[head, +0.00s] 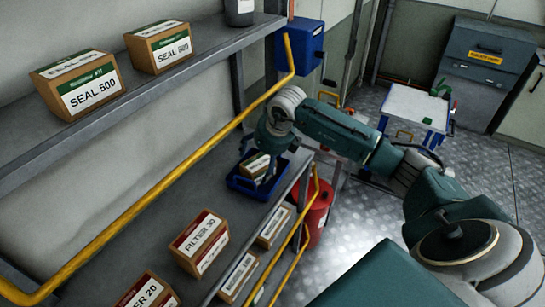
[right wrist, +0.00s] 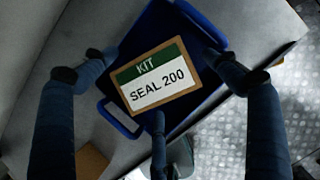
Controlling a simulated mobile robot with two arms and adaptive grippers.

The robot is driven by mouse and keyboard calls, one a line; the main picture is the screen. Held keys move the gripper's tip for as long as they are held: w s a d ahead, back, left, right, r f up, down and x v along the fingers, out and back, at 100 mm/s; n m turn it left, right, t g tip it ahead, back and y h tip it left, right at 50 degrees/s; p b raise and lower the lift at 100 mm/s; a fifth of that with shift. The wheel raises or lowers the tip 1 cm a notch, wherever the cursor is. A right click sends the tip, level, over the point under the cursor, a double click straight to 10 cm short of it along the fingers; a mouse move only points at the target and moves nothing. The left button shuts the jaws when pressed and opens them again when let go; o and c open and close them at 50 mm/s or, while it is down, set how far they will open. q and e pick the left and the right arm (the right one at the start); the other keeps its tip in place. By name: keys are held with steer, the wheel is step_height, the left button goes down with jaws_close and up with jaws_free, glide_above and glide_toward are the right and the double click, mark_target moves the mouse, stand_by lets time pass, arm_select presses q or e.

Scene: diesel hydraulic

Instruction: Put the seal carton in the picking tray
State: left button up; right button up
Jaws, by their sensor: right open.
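The seal carton (head: 255,165) is a brown box with a green and white label. In the right wrist view the carton (right wrist: 158,82) reads "KIT SEAL 200". It lies inside the blue picking tray (head: 238,186), whose rim and handle (right wrist: 120,124) show around it in the wrist view. My right gripper (head: 268,160) is just above the tray, pointing down. In the wrist view its dark fingers (right wrist: 160,75) are spread apart around the carton with gaps, not gripping it. The gripper partly hides the carton in the head view. My left gripper is not in view.
Two SEAL 500 cartons (head: 90,86) stand on the upper shelf. FILTER cartons (head: 199,241) stand on the lower shelf in front of the tray. Yellow rails (head: 170,172) run along the shelf edges. A red drum (head: 316,213) and a white-topped cart (head: 415,104) stand to the right.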

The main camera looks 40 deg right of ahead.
steer(key=shift+b+v, duration=0.4)
steer(key=shift+v, duration=0.85)
steer(key=s+b, duration=0.4)
steer(key=s, duration=0.8)
steer(key=shift+d, duration=0.45)
